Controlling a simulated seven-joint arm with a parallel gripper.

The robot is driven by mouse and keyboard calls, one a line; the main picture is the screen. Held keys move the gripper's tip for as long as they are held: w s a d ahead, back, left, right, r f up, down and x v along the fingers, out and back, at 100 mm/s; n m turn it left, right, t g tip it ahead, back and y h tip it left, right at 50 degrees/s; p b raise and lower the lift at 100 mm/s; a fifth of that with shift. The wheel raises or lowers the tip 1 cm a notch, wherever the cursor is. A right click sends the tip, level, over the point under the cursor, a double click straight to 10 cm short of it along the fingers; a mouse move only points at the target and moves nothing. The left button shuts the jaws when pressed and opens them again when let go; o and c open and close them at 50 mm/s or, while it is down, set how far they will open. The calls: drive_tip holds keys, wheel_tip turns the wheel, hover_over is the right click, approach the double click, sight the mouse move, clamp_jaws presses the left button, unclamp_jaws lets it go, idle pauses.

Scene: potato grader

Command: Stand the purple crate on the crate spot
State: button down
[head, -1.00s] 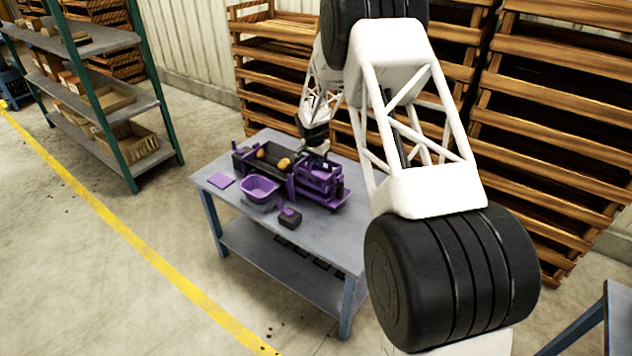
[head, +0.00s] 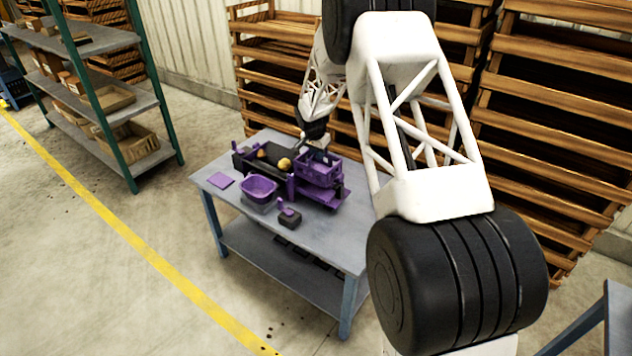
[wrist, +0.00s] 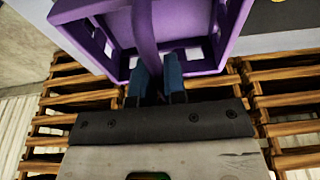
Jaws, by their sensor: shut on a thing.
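The purple crate (head: 320,170) is at the right part of the grader on the table and looks raised a little above a purple ledge (head: 330,198). My gripper (wrist: 160,78) is shut on the crate; the wrist view shows the blue fingers either side of a purple bar of the crate (wrist: 215,62). In the head view my gripper is mostly hidden behind the crate. A flat purple square (head: 220,180) lies at the table's left corner; I cannot tell whether it is the crate spot.
The dark grader bed with yellow potatoes (head: 284,164) is left of the crate. A purple tub (head: 259,187) and a small black box with a purple knob (head: 289,216) stand in front. Bare tabletop (head: 335,235) is at the front right. Wooden racks (head: 545,130) stand behind.

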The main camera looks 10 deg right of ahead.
drive_tip(key=shift+w+d+r+n, duration=0.15)
drive_tip(key=shift+w+d+r, duration=0.15)
drive_tip(key=shift+r, duration=0.3)
drive_tip(key=shift+w+d+r+n, duration=0.2)
drive_tip(key=shift+d+r, duration=0.1)
drive_tip(key=shift+r, duration=0.3)
drive_tip(key=shift+w+d+r, duration=0.1)
drive_tip(key=shift+w+d, duration=0.1)
drive_tip(key=w+d+f, duration=0.7)
drive_tip(key=w+d, duration=0.3)
drive_tip(key=w, duration=0.1)
drive_tip(key=shift+w, duration=0.4)
drive_tip(key=shift+s+a+x, duration=0.15)
drive_tip(key=shift+x, duration=0.65)
drive_tip(key=shift+s+a+x, duration=0.1)
drive_tip(key=shift+x, duration=0.75)
drive_tip(key=shift+s+a+x, duration=0.15)
drive_tip(key=shift+x, duration=0.65)
drive_tip(key=shift+s+a+x, duration=0.1)
drive_tip(key=shift+x, duration=0.6)
drive_tip(key=shift+s+a+x, duration=0.1)
drive_tip(key=shift+x, duration=0.6)
idle(1.3)
